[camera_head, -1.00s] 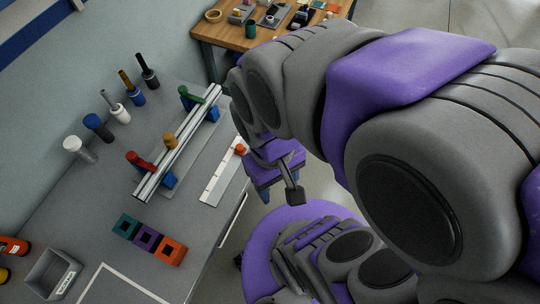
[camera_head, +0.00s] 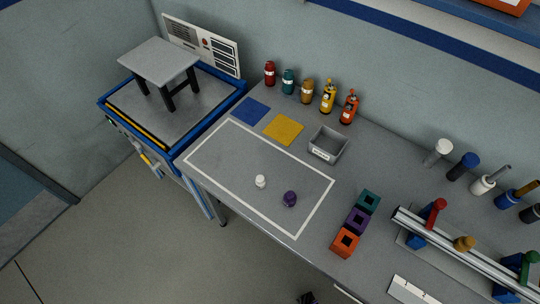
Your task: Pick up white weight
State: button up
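A small white weight (camera_head: 260,181) stands upright on the grey table, inside the white rectangular outline (camera_head: 226,194). A purple weight (camera_head: 289,199) stands just to its right, apart from it, inside the same outline. A small dark piece at the bottom edge of the view is too cut off to identify. My gripper is not clearly in view.
A grey bin (camera_head: 328,145), blue pad (camera_head: 249,110) and yellow pad (camera_head: 284,130) lie behind the outline. Several bottles line the back wall. Teal, purple and orange blocks (camera_head: 345,243) and a rail fixture (camera_head: 470,255) stand right.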

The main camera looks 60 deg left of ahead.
aim_at(261, 181)
jog(key=k+u, duration=0.1)
jog(key=u, duration=2.25)
jog(key=k+j+z, duration=0.1)
jog(key=z, duration=0.35)
jog(key=k+j+z, duration=0.1)
jog(key=j+z, duration=0.15)
jog(key=z, duration=0.2)
jog(key=k+j+z, duration=0.1)
jog(key=z, duration=0.3)
